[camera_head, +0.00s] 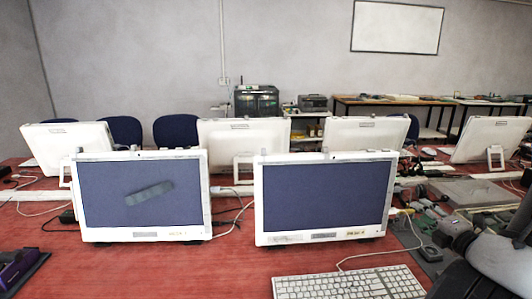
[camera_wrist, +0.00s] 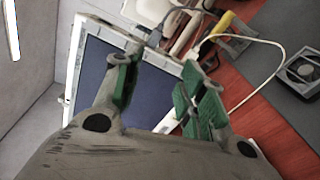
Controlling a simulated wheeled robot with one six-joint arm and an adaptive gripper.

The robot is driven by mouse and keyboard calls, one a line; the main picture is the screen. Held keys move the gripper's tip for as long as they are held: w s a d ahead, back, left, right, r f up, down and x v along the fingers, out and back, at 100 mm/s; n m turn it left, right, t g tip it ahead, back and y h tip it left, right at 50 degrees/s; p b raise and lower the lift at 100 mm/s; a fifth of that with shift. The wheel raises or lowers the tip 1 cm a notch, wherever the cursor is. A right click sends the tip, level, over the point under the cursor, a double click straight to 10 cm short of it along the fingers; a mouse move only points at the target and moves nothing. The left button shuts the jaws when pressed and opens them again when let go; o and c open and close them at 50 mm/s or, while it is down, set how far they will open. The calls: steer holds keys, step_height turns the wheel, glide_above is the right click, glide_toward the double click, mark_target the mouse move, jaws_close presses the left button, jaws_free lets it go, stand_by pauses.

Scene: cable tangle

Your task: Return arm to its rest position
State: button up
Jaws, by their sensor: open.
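My gripper (camera_wrist: 157,88) shows in the wrist view with its two green-padded fingers spread apart and nothing held between them. Behind the fingers, in the picture, is a white-framed monitor with a dark blue screen (camera_wrist: 150,98). A white cable (camera_wrist: 262,84) curves across the red table in the wrist view, clear of the fingers.
Two monitors, left (camera_head: 142,194) and right (camera_head: 325,197), stand on the table, with more behind. A white keyboard (camera_head: 350,284) lies at the front. Tools and parts clutter the right side (camera_head: 440,212). A purple-and-black object (camera_head: 18,268) lies front left. Open tabletop lies between.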

steer(key=s+a+n+g+y, duration=1)
steer(key=s+a+n, duration=0.45)
steer(key=n, duration=0.85)
steer(key=s+r+n+g+h, duration=0.15)
steer(key=s+n+g, duration=0.35)
steer(key=n, duration=0.5)
steer(key=d+r+n+g+h, duration=0.2)
steer(key=d+r+n+h, duration=0.5)
steer(key=n, duration=0.5)
steer(key=w+a+r+n+t+h, duration=0.2)
steer(key=a+r+n+t, duration=0.2)
steer(key=r, duration=0.5)
steer(key=a+n, duration=0.1)
steer(key=a, duration=0.1)
steer(key=shift+w+a+r+n+t, duration=0.25)
steer(key=shift+w+a+n+t, duration=0.05)
steer(key=shift+a+n, duration=0.1)
